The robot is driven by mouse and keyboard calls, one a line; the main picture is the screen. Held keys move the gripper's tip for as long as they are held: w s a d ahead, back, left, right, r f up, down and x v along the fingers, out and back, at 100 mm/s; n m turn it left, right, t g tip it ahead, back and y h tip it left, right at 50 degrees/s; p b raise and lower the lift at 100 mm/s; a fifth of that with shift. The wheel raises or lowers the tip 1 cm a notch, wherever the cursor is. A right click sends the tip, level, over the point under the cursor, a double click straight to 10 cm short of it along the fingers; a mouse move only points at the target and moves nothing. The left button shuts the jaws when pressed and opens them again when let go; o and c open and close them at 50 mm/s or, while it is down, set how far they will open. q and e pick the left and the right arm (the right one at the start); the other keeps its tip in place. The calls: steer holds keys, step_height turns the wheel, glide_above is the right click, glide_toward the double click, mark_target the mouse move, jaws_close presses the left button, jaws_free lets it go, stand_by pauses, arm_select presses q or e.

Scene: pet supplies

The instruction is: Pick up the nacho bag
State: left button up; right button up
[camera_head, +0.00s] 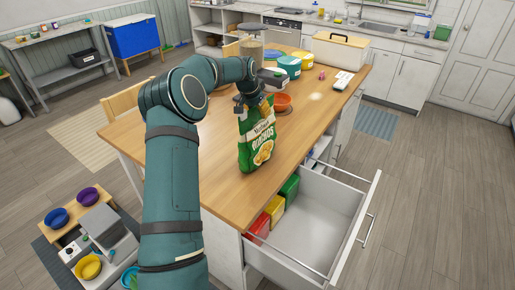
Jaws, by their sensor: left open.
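The nacho bag (257,142) is green with a pale label band and stands upright on the wooden counter top (213,190), near its front edge. My left arm comes in from the lower left and bends over toward the bag. My left gripper (252,99) is at the top edge of the bag, pointing down. Its fingers are small and dark here, and I cannot tell whether they touch the bag. My right gripper is not in view.
An orange bowl (282,102) stands just behind the bag, with several round tins (289,66) farther back. An open drawer (309,222) with coloured boxes juts out below the counter at right. The counter's right side is mostly clear.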

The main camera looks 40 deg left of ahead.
arm_select(q)
jaws_close()
steer(key=shift+r, duration=0.15)
